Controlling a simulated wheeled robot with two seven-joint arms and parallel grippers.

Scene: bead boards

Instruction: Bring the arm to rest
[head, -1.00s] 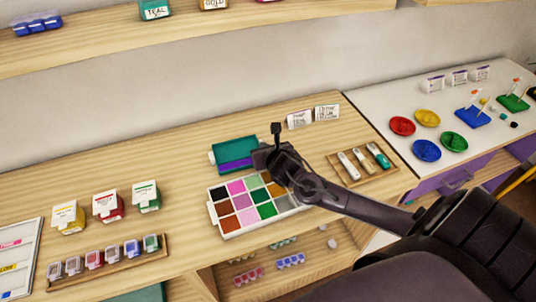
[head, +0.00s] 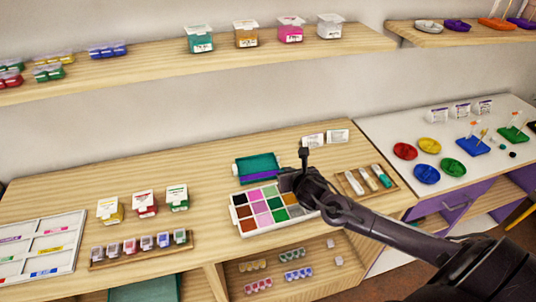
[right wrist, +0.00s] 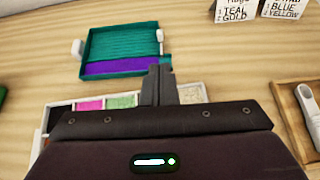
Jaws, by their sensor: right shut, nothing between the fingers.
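My right gripper (head: 304,160) is over the right part of the white bead tray on the wooden worktop, in the head view. Its fingers are shut with nothing between them; in the right wrist view the closed fingers (right wrist: 158,85) point toward the teal and purple board. The right arm comes in from the lower right and hides part of the tray. My left gripper and arm are not in the head view.
The bead tray (head: 238,213) has coloured compartments. Behind it lies a teal board (head: 257,166) with a purple strip. A wooden holder (head: 395,187) with several tools lies to the right. Small cartons (head: 145,204) stand at left. A shelf (head: 130,72) runs above. Bare worktop (head: 210,167) lies left of the teal board.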

